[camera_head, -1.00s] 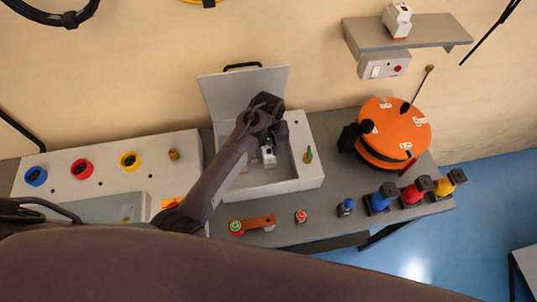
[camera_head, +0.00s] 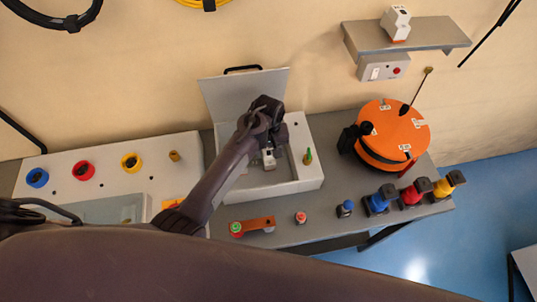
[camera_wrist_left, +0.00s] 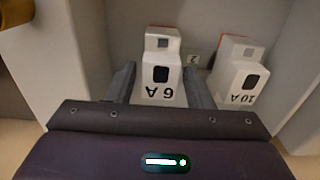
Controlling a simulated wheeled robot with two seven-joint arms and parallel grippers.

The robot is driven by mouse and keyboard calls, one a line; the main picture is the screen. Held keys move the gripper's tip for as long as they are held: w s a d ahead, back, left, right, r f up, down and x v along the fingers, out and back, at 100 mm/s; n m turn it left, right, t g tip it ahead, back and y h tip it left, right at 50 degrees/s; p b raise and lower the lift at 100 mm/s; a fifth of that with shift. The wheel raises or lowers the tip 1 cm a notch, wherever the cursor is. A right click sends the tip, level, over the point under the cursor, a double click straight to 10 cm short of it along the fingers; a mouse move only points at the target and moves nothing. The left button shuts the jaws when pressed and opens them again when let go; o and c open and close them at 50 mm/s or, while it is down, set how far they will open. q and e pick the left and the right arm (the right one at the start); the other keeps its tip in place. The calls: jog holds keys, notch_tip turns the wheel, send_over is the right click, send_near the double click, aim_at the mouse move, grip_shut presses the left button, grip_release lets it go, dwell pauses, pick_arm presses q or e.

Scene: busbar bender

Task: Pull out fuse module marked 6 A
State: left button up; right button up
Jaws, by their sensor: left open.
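The white fuse module marked 6 A (camera_wrist_left: 160,72) stands in the box, its label upside down in the left wrist view. My left gripper (camera_wrist_left: 160,88) is open, with one finger on each side of this module. I cannot tell whether the fingers touch it. A second white module marked 10 A (camera_wrist_left: 238,76) stands to the right, outside the fingers. In the head view my left gripper (camera_head: 266,138) reaches down into the open grey box (camera_head: 300,184), and a white module (camera_head: 269,160) shows just below it. My right gripper is not in view.
The box's raised lid (camera_head: 240,88) stands behind my arm. A green-topped part (camera_head: 308,156) is at the box's right side. An orange reel (camera_head: 395,132) and several coloured connectors (camera_head: 412,193) stand to the right on the bench. A shelf (camera_head: 430,35) hangs above.

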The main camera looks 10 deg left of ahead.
aim_at(268, 150)
pick_arm(q)
jog(key=c, duration=0.9)
jog(key=shift+r, duration=0.25)
jog(key=shift+w+r, duration=0.1)
jog(key=shift+r, duration=0.05)
jog(key=shift+r+p, duration=0.35)
jog(key=shift+r, duration=0.15)
jog(key=shift+r, duration=2.5)
